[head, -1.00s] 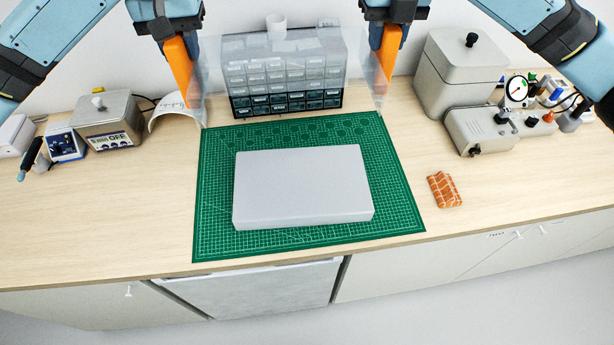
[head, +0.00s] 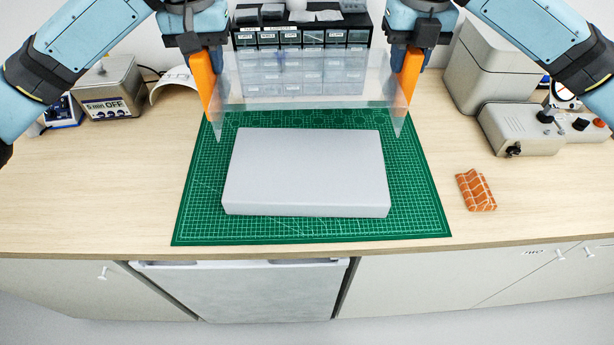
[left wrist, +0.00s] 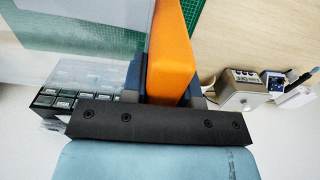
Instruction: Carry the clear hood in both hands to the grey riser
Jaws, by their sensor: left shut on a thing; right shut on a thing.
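The clear hood (head: 300,88) hangs in the air between my two grippers in the head view, just behind and above the grey riser. My left gripper (head: 206,100) is shut on the hood's left side wall, and my right gripper (head: 406,92) is shut on its right side wall. The hood looks roughly level. The grey riser (head: 305,170) is a flat block lying on the green cutting mat (head: 415,225), with its top clear. In the left wrist view an orange finger (left wrist: 170,55) of my left gripper stands against the clear hood wall (left wrist: 100,50).
A drawer cabinet (head: 300,38) stands behind the hood, seen partly through it. A grey box with an OFF display (head: 108,88) is at the left. A large grey container (head: 490,65) and a grey instrument (head: 515,132) are at the right. An orange patterned cloth (head: 476,190) lies right of the mat.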

